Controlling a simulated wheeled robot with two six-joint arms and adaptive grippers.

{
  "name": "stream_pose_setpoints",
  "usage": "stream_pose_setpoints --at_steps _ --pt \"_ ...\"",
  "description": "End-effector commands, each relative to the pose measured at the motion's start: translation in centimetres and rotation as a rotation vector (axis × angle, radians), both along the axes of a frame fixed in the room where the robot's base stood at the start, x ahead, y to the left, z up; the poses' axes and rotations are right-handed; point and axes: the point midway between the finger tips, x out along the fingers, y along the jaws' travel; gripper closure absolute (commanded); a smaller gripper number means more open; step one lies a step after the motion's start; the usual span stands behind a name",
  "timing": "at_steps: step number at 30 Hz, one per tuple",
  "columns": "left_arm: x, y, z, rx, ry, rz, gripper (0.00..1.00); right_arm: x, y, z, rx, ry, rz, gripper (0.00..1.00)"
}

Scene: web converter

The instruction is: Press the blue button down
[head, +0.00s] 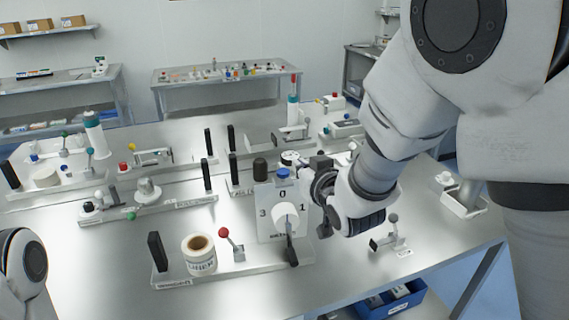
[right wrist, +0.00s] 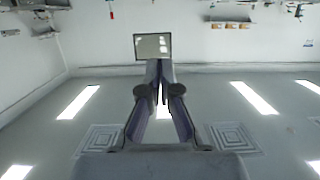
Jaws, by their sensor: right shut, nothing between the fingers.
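The blue button (head: 283,174) sits on top of a white upright panel (head: 268,212) marked 0, 1 and 3, with a white knob (head: 285,217) and a dark-ended lever on its front. The button looks raised. My right gripper (head: 306,164) is just right of the button in the head view, close to the panel's top corner. I cannot tell whether it touches anything. In the right wrist view my right gripper's fingers (right wrist: 159,70) come together with nothing between them, and the button is not visible there. My left gripper is out of view.
Left of the panel stand a red-knobbed lever (head: 224,233), a label roll (head: 199,254) and a black post (head: 157,251). A small lever fixture (head: 391,238) is at right. The front of the metal table is clear.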

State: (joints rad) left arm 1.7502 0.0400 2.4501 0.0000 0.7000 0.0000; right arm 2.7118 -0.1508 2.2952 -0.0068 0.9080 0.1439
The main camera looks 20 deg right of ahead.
Motion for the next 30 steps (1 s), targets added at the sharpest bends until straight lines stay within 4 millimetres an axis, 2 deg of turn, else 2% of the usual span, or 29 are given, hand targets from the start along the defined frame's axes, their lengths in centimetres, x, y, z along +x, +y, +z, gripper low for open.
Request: stream_pose_setpoints --at_steps 9,13,17,27,30 --pt "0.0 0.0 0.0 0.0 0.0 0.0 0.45 0.1 0.0 0.2 0.0 -0.005 0.0 1.0" --pt "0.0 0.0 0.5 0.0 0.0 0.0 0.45 0.8 0.1 0.2 0.001 -0.004 0.001 1.0" --pt "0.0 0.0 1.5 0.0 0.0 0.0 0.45 2.7 0.1 -0.2 0.001 -0.003 0.001 1.0" --pt "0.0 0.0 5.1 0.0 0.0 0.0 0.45 9.9 0.4 -1.8 0.001 -0.003 0.001 1.0" --pt "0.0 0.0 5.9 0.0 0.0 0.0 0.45 9.7 0.4 -4.0 0.001 0.003 0.001 1.0"
